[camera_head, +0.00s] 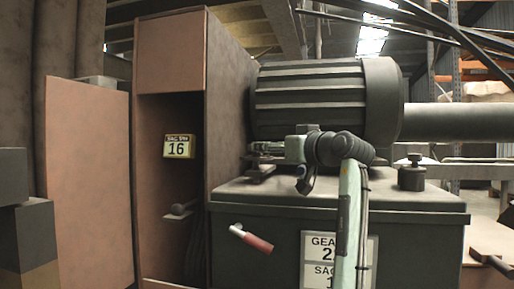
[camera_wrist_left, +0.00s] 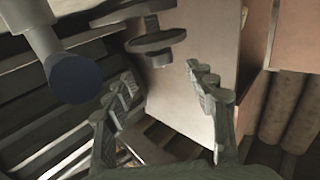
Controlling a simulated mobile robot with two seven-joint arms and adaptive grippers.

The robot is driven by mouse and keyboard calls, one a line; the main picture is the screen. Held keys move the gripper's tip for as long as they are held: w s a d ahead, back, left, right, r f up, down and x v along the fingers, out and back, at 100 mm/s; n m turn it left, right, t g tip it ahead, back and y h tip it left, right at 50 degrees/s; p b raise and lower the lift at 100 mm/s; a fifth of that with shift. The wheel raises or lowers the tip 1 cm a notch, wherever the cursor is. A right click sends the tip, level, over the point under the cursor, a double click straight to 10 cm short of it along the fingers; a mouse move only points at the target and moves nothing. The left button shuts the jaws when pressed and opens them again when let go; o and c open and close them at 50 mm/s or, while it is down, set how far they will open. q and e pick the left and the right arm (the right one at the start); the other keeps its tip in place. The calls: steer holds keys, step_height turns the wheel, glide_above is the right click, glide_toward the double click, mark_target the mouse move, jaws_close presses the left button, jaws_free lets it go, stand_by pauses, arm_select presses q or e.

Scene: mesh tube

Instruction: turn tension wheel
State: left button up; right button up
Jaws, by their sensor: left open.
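In the left wrist view, a dark round wheel-like part with stacked discs (camera_wrist_left: 155,38) shows at the top middle, in front of a pinkish panel. I take it to be the tension wheel; I cannot make it out clearly in the head view. My left gripper (camera_wrist_left: 160,76) is open and empty, its two fingers below the discs and apart from them. In the head view my pale green arm rises at the centre, and its wrist bends in front of the motor (camera_head: 310,95). The fingers there are small and hard to separate from the background. My right gripper is not in view.
A dark gear box (camera_head: 390,220) stands below the motor, with a red-handled lever (camera_head: 254,239) and a round cap (camera_head: 412,173). A dark cylinder end (camera_wrist_left: 75,78) is close to the left finger in the wrist view.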

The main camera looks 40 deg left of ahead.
arm_select(q)
steer(key=x, duration=0.6)
steer(key=shift+a, duration=0.1)
steer(key=shift+c, duration=0.4)
steer(key=c, duration=1.1)
steer(key=shift+t, duration=0.3)
